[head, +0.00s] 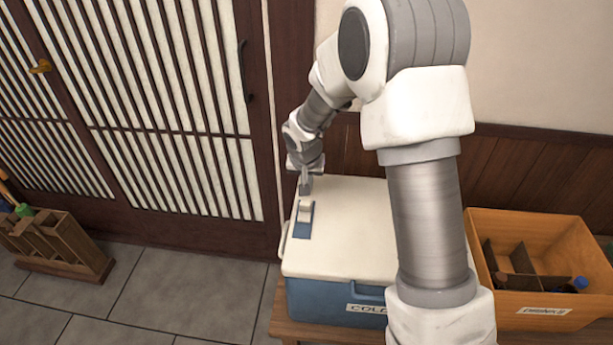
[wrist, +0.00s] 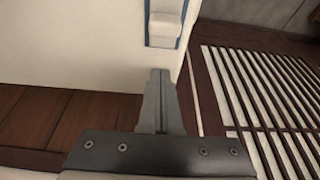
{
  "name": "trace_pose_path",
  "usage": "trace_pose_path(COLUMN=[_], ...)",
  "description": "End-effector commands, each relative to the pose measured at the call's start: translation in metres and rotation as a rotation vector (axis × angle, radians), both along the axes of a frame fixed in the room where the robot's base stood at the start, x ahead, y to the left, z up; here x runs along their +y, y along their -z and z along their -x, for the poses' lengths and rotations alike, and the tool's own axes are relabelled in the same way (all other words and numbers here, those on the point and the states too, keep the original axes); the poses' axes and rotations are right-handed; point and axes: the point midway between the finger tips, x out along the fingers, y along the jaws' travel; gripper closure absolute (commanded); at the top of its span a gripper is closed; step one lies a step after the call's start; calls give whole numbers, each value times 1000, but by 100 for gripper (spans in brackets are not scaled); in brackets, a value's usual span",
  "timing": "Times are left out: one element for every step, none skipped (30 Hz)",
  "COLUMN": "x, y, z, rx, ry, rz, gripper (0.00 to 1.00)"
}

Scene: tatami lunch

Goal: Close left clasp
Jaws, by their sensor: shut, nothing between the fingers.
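A cooler with a white lid (head: 345,245) and a blue body (head: 325,300) stands on a wooden bench. The left clasp (head: 305,210) is a pale lever on a blue plate near the lid's left edge. In the wrist view the clasp (wrist: 164,28) is at the top, and I cannot tell how far it is folded. My gripper (head: 305,188) is shut and empty, just behind the clasp by the lid's back left. In the wrist view my gripper's fingertips (wrist: 159,74) point toward the clasp, with a gap between. My arm hides the lid's right part.
An orange crate (head: 542,225) with dividers and bottles stands right of the cooler. A wooden wall (head: 520,165) runs behind. A slatted sliding door (head: 170,110) is at the back left. A wooden rack (head: 55,245) stands on the tiled floor at left.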

Motion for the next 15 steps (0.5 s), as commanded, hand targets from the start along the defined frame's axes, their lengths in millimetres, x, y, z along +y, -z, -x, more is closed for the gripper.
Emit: trace_pose_path(x=[0,2,3,3,4,5,5,6,6,7,7,7,7,7,7], y=[9,6,5,5,5,5,5,5,5,4,4,4,4,4,4], z=[0,7,13,17,20,24,27,30,32,34,35,37,37,38,38], rx=[2,0,-1,-1,-1,-1,-1,-1,0,0,-1,-1,-1,-1,0], ry=[0,-2,-2,-1,0,-1,-1,-1,-1,-1,0,0,1,1,2], rz=[1,1,1,1,-1,1,1,1,1,1,0,0,0,0,-1], gripper=[100,100,100,100,100,100,100,100,100,100,100,100,100,100,100])
